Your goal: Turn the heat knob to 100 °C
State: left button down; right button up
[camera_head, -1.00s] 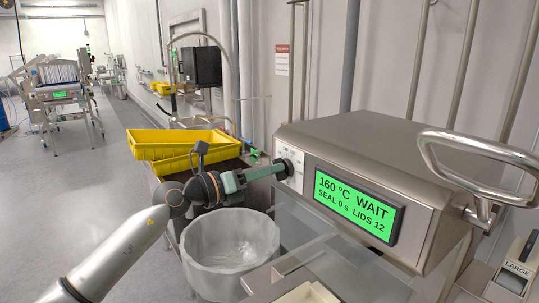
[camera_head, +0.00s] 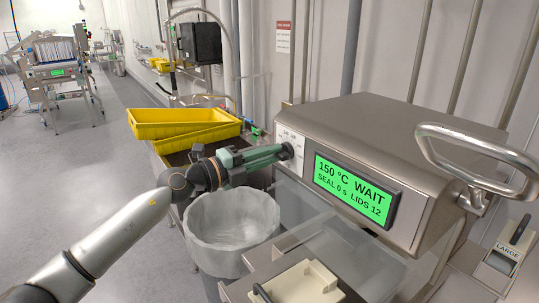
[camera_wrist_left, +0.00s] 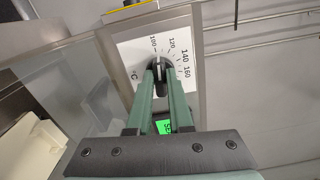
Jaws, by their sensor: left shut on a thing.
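The heat knob (camera_head: 287,151) is a black knob on a white dial plate at the left end of the steel sealing machine (camera_head: 385,130). The knob also shows in the left wrist view (camera_wrist_left: 159,70), with 100, 120, 140 and 160 printed around it. The green display (camera_head: 355,188) reads 150 °C, WAIT, SEAL 0 s, LIDS 12. My left gripper (camera_head: 280,153) comes in from the left and is shut on the knob; its green fingers (camera_wrist_left: 160,85) hide part of it. My right gripper is not in view.
A bin with a clear liner (camera_head: 233,235) stands below my left gripper. Yellow crates (camera_head: 180,125) are stacked behind it. A curved metal handle (camera_head: 470,140) sticks out at the machine's right. A pale block (camera_head: 300,285) lies at the bottom.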

pick_arm(q)
jog(key=shift+f+n, duration=0.1)
jog(key=shift+n, duration=0.6)
jog(key=c, duration=0.8)
grip_release()
jog(key=shift+b+v, duration=0.95)
jog(key=shift+v, duration=5.3)
